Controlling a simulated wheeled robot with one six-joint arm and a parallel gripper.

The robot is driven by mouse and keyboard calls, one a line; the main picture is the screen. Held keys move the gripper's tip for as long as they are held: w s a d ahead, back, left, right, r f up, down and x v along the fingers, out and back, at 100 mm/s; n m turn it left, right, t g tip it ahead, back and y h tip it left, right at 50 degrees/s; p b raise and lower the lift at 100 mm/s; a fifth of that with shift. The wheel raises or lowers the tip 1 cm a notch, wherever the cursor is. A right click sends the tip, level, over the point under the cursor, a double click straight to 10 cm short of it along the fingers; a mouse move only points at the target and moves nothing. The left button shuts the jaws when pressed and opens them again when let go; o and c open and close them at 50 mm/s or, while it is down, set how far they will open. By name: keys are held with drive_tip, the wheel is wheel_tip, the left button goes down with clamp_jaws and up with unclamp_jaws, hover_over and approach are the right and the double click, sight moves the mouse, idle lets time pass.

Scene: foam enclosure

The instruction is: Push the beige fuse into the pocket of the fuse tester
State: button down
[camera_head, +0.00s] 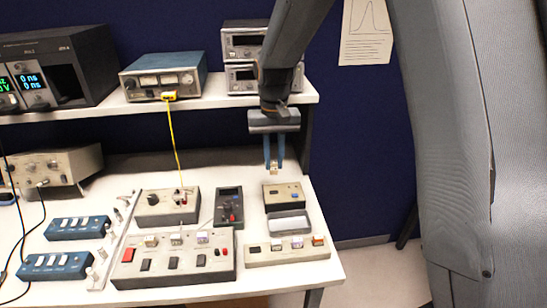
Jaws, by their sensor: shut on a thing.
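My gripper (274,165) points down over the right part of the bench. Its two blue fingers are shut on a small beige fuse (273,171), seen at the fingertips. Just below and to the right is a small tan box with a dark panel (284,197), which looks like the fuse tester. The fuse appears above the back of this box, apart from it, but the height is hard to judge. The pocket is too small to make out in this view.
A pale strip with several small coloured blocks (262,261) lies at the front right. A grey control box (150,273) and a dark handheld meter (229,207) stand to the left. A shelf (222,104) with instruments runs behind my arm. The bench's right edge is close.

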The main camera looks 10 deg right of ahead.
drive_tip(key=shift+s+p, duration=0.1)
drive_tip(key=shift+p, duration=0.2)
drive_tip(key=shift+f+b, duration=1.35)
drive_tip(key=shift+f, duration=1.6)
drive_tip(key=shift+p, duration=0.6)
drive_tip(key=shift+f+b, duration=0.55)
drive_tip(key=shift+f, duration=1)
drive_tip(key=c, duration=1.6)
unclamp_jaws()
drive_tip(key=shift+o, duration=0.2)
drive_tip(key=shift+r, duration=0.1)
drive_tip(key=shift+r+b, duration=1.1)
drive_tip(key=shift+r, duration=2.7)
